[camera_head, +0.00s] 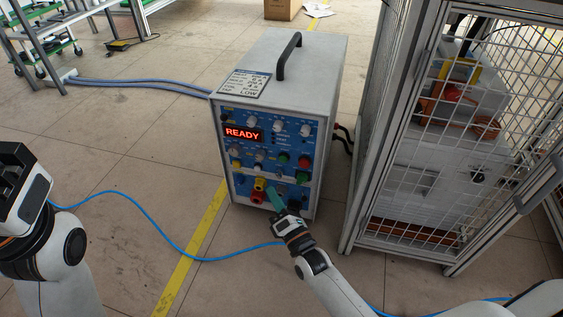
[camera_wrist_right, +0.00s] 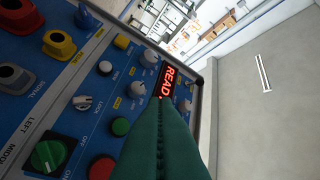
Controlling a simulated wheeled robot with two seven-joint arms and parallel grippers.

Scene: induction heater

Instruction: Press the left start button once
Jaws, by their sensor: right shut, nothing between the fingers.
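The grey heater box (camera_head: 313,75) stands on the floor with its blue control panel (camera_head: 228,178) facing me. Its red display (camera_head: 243,134) reads READY, and it also shows in the right wrist view (camera_wrist_right: 167,80). My right gripper (camera_head: 272,192) is shut and empty, its green fingers pointing at the lower panel. In the right wrist view the fingertips (camera_wrist_right: 165,100) overlap the panel beside a green button (camera_wrist_right: 120,127) and a red button (camera_wrist_right: 102,168). Contact cannot be told. The word LEFT is printed nearby. My left gripper (camera_head: 22,185) is at the left edge, away from the box.
Yellow and red sockets (camera_wrist_right: 60,44) and a green rotary switch (camera_wrist_right: 48,155) sit near the buttons. A mesh cage (camera_head: 420,150) stands close on the right. Blue cable (camera_head: 200,258) crosses the floor. The floor left of the box is mostly clear.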

